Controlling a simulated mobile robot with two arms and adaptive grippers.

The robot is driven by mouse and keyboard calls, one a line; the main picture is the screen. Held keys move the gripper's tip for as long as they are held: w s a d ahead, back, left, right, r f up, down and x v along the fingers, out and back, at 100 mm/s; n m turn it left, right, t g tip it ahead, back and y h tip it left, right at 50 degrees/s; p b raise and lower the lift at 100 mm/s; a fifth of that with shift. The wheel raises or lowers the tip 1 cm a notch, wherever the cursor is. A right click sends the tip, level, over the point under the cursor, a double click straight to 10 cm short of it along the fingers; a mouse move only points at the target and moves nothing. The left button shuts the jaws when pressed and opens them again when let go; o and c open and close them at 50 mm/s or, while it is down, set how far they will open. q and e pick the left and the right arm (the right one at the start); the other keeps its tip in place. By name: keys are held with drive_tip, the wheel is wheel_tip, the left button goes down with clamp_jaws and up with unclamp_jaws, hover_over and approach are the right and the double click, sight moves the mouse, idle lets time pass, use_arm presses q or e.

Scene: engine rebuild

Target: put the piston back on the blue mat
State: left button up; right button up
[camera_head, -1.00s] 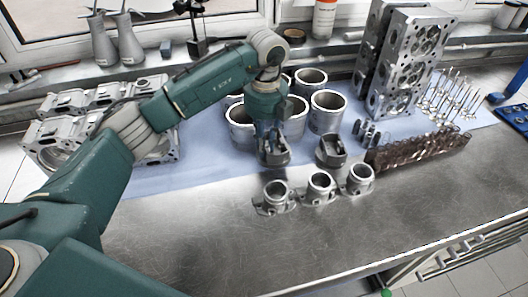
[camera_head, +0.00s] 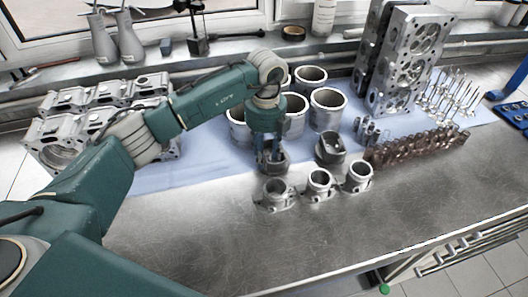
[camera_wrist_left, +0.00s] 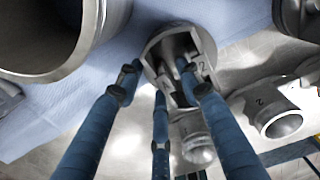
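My left gripper (camera_head: 270,152) points down near the front edge of the blue mat (camera_head: 205,165). Its fingers close around the wall of a grey metal piston (camera_head: 276,166). In the left wrist view the piston (camera_wrist_left: 205,45) shows its open side and inner webs between the blue fingers (camera_wrist_left: 160,85). The piston is at the mat's front edge, just behind the flanged parts. I cannot tell whether its underside touches the mat. A second piston (camera_head: 331,150) stands to the right on the mat. My right gripper is not in view.
Several cylinder liners (camera_head: 327,110) stand close behind the gripper. Three flanged metal parts (camera_head: 319,184) stand in front on the bare bench (camera_head: 230,245). A brown toothed part (camera_head: 420,147), valves (camera_head: 450,97) and upright cylinder heads (camera_head: 405,65) lie to the right.

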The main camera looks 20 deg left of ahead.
sight(265, 152)
use_arm(q)
wheel_tip(265, 152, up, 12)
drive_tip(key=b, duration=0.3)
drive_tip(key=shift+r, duration=0.15)
drive_tip(key=shift+d, duration=0.15)
idle(0.4)
